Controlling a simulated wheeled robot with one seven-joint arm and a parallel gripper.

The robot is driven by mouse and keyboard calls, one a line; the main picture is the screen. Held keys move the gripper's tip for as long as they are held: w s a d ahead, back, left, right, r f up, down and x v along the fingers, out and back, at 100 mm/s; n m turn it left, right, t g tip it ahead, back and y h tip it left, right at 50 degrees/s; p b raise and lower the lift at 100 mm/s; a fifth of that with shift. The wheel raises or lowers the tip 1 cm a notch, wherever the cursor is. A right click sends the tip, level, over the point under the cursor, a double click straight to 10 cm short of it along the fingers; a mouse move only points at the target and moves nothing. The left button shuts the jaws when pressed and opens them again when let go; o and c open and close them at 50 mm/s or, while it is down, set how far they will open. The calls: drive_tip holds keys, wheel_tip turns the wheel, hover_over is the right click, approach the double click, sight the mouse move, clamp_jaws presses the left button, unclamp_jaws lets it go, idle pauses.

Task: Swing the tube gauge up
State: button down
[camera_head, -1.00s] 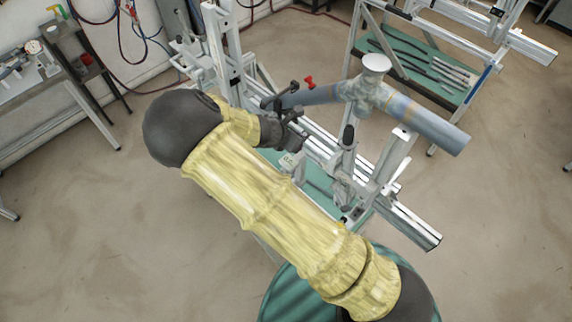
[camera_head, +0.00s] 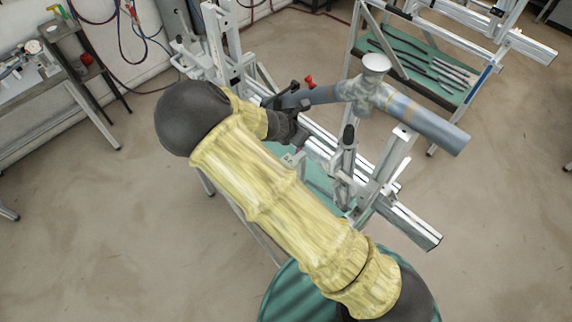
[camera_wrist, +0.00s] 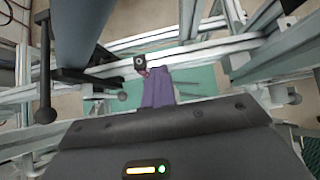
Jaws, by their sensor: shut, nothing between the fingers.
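A blue-grey tube (camera_head: 420,120) with a side branch and a flanged top lies across the frame jig (camera_head: 410,222). Its near part also fills the upper left of the wrist view (camera_wrist: 85,32). I cannot tell for sure which part is the tube gauge. A lever with a black grip (camera_head: 348,136) stands upright below the tube. In the wrist view, dark ball-ended rods (camera_wrist: 45,115) show beside the tube. My gripper (camera_head: 298,130) is beside the tube's left end, over the jig rail. Its purple fingers (camera_wrist: 156,72) are shut and empty, near a small black knob (camera_wrist: 140,62).
A red knob (camera_head: 309,80) sits by the tube's left part. White uprights (camera_head: 222,45) rise behind my arm. A second frame with a green tray of dark rods (camera_head: 425,62) stands at the back right. A side table (camera_head: 60,90) is at the left. Floor is clear at right.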

drive_tip(key=shift+w+d, duration=0.8)
drive_tip(key=shift+w, duration=0.1)
drive_tip(key=shift+f, duration=0.1)
drive_tip(key=shift+w+d+f+b, duration=0.25)
drive_tip(key=shift+w+d+b, duration=0.15)
drive_tip(key=shift+w+d, duration=0.4)
drive_tip(key=shift+a, duration=0.1)
drive_tip(key=c, duration=1.4)
unclamp_jaws()
